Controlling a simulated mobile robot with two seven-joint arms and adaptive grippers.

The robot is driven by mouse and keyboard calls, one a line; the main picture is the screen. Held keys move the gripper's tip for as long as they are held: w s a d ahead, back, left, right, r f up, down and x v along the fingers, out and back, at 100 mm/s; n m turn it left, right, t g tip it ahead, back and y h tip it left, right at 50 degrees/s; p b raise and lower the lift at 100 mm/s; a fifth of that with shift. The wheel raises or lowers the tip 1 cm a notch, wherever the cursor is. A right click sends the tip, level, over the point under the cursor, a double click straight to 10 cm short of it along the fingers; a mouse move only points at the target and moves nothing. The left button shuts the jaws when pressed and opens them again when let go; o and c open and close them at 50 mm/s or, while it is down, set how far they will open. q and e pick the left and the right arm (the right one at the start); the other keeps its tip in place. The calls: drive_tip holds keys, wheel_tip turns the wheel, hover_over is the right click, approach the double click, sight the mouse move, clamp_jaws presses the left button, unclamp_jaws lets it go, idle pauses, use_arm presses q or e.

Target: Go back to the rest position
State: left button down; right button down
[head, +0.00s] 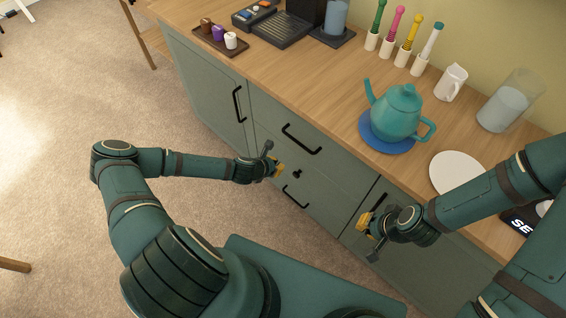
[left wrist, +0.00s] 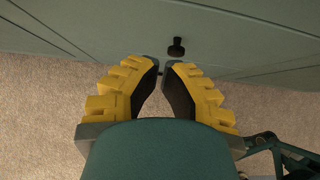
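My left gripper (head: 277,169) is in front of the grey-green cabinet drawers, above the carpet. In the left wrist view its two yellow-and-black fingers (left wrist: 161,72) lean together, with their tips almost meeting and nothing seen between them. A small black knob (left wrist: 176,48) on the cabinet front is just beyond the tips. My right gripper (head: 366,222) hangs in front of the cabinet further right, below the counter edge. Its fingers show only from behind and above, and no held thing is seen. My left arm is bent out over the carpet.
The wooden counter (head: 300,90) holds a teal teapot (head: 398,112) on a blue mat (head: 373,137), a white plate (head: 457,173), a glass pitcher (head: 510,100), and several coloured brushes in holders. Black handles (head: 301,139) stick out from the cabinet. Carpet (head: 60,120) is open at left.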

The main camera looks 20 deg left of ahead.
use_arm(q)
drive_tip(key=shift+p+v, duration=0.35)
drive_tip(key=shift+v, duration=1.65)
drive_tip(key=s+d+r+m+g+h, duration=0.1)
drive_tip(key=s+d+r+m+g, duration=0.15)
drive_tip(key=d+m, duration=0.4)
drive_tip(key=s+d+r+m+g+h, duration=0.1)
drive_tip(key=s+d+r+m+h, duration=0.15)
drive_tip(key=d+m, duration=0.4)
drive_tip(key=s+d+r+m+g+y, duration=0.1)
drive_tip(key=s+r+m, duration=0.6)
drive_tip(key=m, duration=1)
drive_tip(key=shift+s+d+r+g+y, duration=0.2)
drive_tip(key=shift+s+d+g+y, duration=0.15)
drive_tip(key=shift+s+g+y, duration=0.65)
drive_tip(key=shift+w, duration=0.3)
